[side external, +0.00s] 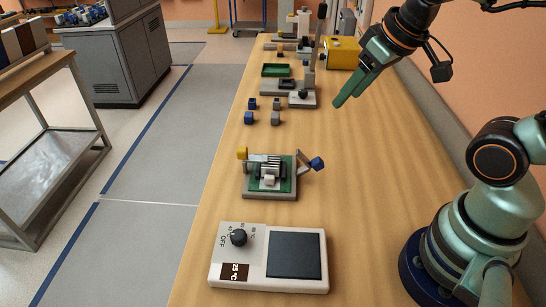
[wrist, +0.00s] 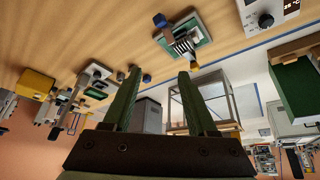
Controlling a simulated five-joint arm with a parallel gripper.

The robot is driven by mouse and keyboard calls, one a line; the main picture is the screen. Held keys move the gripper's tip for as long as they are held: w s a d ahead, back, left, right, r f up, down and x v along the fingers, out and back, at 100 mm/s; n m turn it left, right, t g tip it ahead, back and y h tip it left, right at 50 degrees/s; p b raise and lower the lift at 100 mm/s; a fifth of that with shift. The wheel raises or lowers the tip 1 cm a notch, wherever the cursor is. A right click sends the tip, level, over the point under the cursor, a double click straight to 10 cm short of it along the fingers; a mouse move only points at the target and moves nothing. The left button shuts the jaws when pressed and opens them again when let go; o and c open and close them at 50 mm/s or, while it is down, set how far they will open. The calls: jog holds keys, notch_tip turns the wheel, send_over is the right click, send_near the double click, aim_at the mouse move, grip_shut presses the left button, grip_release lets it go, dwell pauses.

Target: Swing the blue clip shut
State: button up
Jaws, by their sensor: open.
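The blue clip (side external: 317,163) is the blue end of a short arm at the right side of a small fixture (side external: 270,193). It leans outward, away from the green board (side external: 281,184). In the wrist view the blue clip (wrist: 160,20) shows at the top, clear of the fixture. A yellow clip (side external: 242,153) stands at the fixture's left side. My gripper (side external: 343,101) is high over the table, behind and to the right of the fixture. It is empty; its two green fingers are apart in the wrist view (wrist: 158,73). It touches nothing.
A white unit with a knob and dark plate (side external: 294,256) lies in front of the fixture. Several small blue and grey blocks (side external: 249,118) lie behind it. Farther back are a green tray (side external: 275,70) and a yellow box (side external: 342,53). The table right of the fixture is clear.

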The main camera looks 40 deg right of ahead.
jog(key=c, duration=0.5)
jog(key=shift+m, duration=0.6)
grip_shut()
jog(key=m+g, duration=0.5)
jog(key=m, duration=2.1)
send_near(309, 161)
jog(key=s+d+f, duration=0.2)
jog(key=shift+s+f, duration=0.2)
jog(key=shift+f, duration=0.1)
jog(key=shift+w+a+f, duration=0.5)
jog(key=shift+w+f, duration=0.1)
jog(key=shift+f, duration=0.25)
jog(key=shift+w+a+f, duration=0.55)
jog(key=shift+f, duration=0.1)
